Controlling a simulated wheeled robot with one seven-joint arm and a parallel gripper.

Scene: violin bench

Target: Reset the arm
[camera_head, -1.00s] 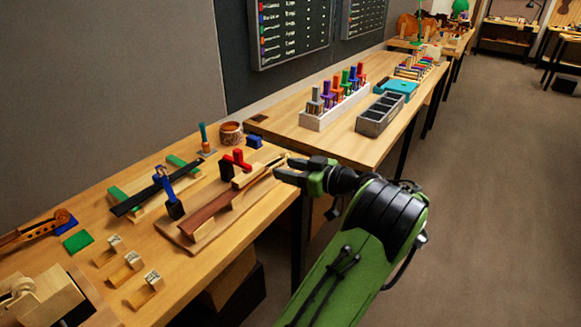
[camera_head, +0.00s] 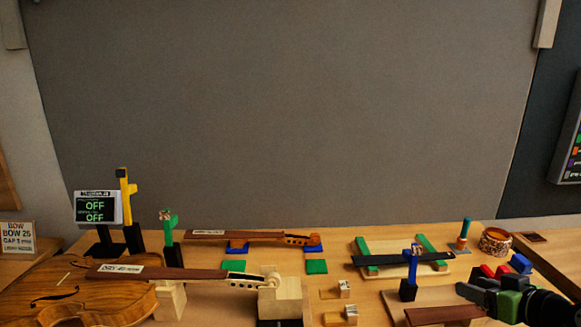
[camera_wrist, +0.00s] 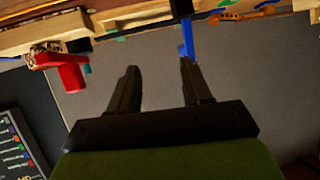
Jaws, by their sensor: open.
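My gripper (camera_head: 482,290) is at the lower right of the head view, above the right part of the workbench (camera_head: 345,262). In the wrist view my gripper (camera_wrist: 160,80) shows two dark fingers spread apart, with nothing between them. A blue upright clamp (camera_head: 411,262) on a black base stands to its left; a blue upright part also shows past the right finger in the wrist view (camera_wrist: 187,38). A red clamp (camera_head: 495,271) is just behind the gripper, and it shows at the left of the wrist view (camera_wrist: 70,76). I cannot tell whether the gripper touches it.
A violin body (camera_head: 80,288) lies at the left near a yellow clamp (camera_head: 126,205) and a display reading OFF (camera_head: 97,209). A dark fingerboard (camera_head: 385,259) rests across green-padded supports. A round woven pot (camera_head: 495,241) stands at the right rear. The grey wall (camera_head: 280,110) closes off the back.

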